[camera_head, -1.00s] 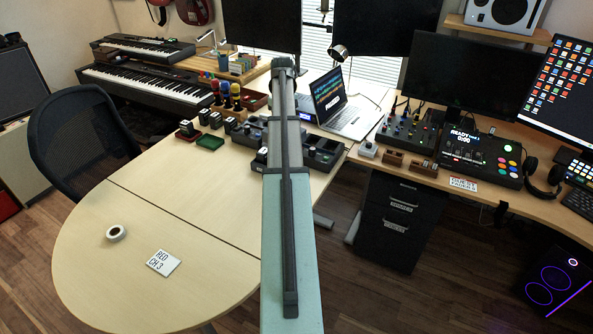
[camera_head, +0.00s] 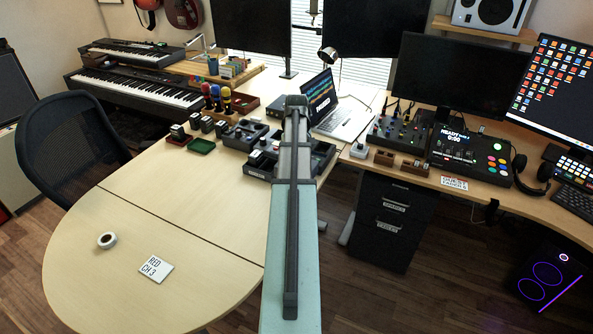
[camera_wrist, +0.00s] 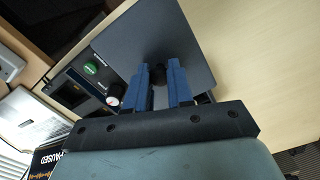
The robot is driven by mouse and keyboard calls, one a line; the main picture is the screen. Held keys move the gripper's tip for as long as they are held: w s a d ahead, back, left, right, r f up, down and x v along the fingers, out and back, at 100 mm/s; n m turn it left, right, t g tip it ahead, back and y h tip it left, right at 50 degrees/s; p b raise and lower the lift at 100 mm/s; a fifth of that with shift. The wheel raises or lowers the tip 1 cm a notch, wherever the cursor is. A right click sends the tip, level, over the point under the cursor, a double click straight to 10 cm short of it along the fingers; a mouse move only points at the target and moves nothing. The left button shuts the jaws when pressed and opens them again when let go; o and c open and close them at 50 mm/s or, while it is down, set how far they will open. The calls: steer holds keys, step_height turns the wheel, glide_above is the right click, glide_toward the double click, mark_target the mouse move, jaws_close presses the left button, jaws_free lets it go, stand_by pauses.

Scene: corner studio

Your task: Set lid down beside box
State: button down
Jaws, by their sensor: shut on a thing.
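My gripper (camera_wrist: 160,80) shows in the wrist view with two blue fingers, shut on the dark knob of a flat, dark grey square lid (camera_wrist: 185,45). The lid is held above the wooden table and partly covers a dark box (camera_wrist: 70,94) to its left. The height of the lid over the box cannot be judged. In the head view my own arm hides the gripper and lid.
Bare tabletop (camera_wrist: 265,50) lies right of the lid in the wrist view. In the head view, dark consoles (camera_head: 243,135), small boxes, a green tray (camera_head: 201,146) and a laptop (camera_head: 335,115) surround my arm's end. The rounded table (camera_head: 130,205) is mostly clear, with a tape roll (camera_head: 107,240) and white card (camera_head: 156,269).

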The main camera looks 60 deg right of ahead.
steer(key=shift+f, duration=2.6)
steer(key=shift+f, duration=0.1)
steer(key=c, duration=1)
jaws_free()
step_height(320, 180, up, 12)
steer(key=shift+r, duration=0.15)
